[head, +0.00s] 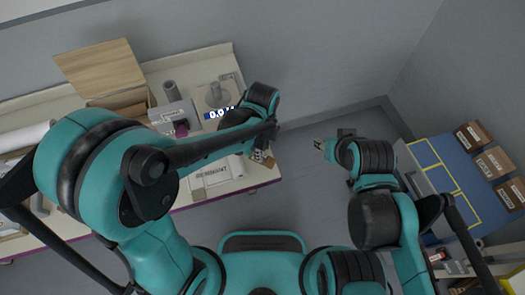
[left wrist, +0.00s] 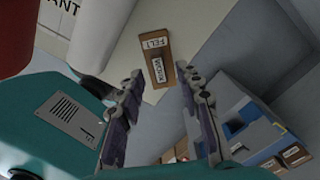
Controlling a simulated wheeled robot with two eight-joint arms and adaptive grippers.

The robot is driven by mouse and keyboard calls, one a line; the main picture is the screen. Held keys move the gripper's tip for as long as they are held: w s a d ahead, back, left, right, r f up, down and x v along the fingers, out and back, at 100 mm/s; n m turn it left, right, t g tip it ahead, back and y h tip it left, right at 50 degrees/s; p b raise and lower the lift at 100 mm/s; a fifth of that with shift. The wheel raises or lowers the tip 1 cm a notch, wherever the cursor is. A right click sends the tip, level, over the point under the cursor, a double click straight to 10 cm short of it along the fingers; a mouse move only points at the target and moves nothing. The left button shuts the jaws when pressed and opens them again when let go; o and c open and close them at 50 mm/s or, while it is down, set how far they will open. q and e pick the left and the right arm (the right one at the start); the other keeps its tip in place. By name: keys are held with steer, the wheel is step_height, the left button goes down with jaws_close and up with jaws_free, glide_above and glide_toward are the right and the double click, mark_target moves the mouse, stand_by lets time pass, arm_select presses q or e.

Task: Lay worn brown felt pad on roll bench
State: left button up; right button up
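The brown felt pad (left wrist: 156,45), a small block labelled "FELT" and "WORN", lies near the edge of a pale bench top in the left wrist view. My left gripper (left wrist: 160,76) is open, with one finger on each side of the pad's near end in the picture. I see a gap on both sides and no grip. In the head view my left gripper (head: 262,152) is over the right end of the cream bench (head: 238,186), and its arm hides much of that bench. My right gripper (head: 328,142) is over the floor; its finger opening is unclear.
The cream bench carries a white roll (head: 22,138), an open wooden box (head: 122,98), a grey device (head: 173,112) and a scale-like device with a display (head: 218,112). A blue bench (head: 435,172) with yellow outlines and several brown labelled boxes (head: 494,163) stands right.

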arm_select(q)
step_height(320, 180, up, 9)
steer(key=p, duration=0.2)
steer(key=a+r+n+t, duration=0.1)
steer(key=a+n, duration=0.2)
steer(key=n, duration=0.1)
steer(key=s+a+r+n+t, duration=0.1)
steer(key=a+r+n, duration=0.1)
steer(key=a+n, duration=0.1)
steer(key=s+a+r+n+t, duration=0.1)
steer(key=a+r+n, duration=0.1)
steer(key=a+n, duration=0.2)
steer(key=shift+n+t+h, duration=0.3)
steer(key=shift+h, duration=0.1)
steer(key=s+a+r+n+t, duration=0.1)
steer(key=s+a+n+t, duration=0.2)
steer(key=a+n, duration=0.4)
steer(key=n, duration=0.4)
steer(key=shift+a+r+n+t+y, duration=0.3)
steer(key=shift+a+n+y, duration=0.1)
steer(key=shift+s, duration=0.1)
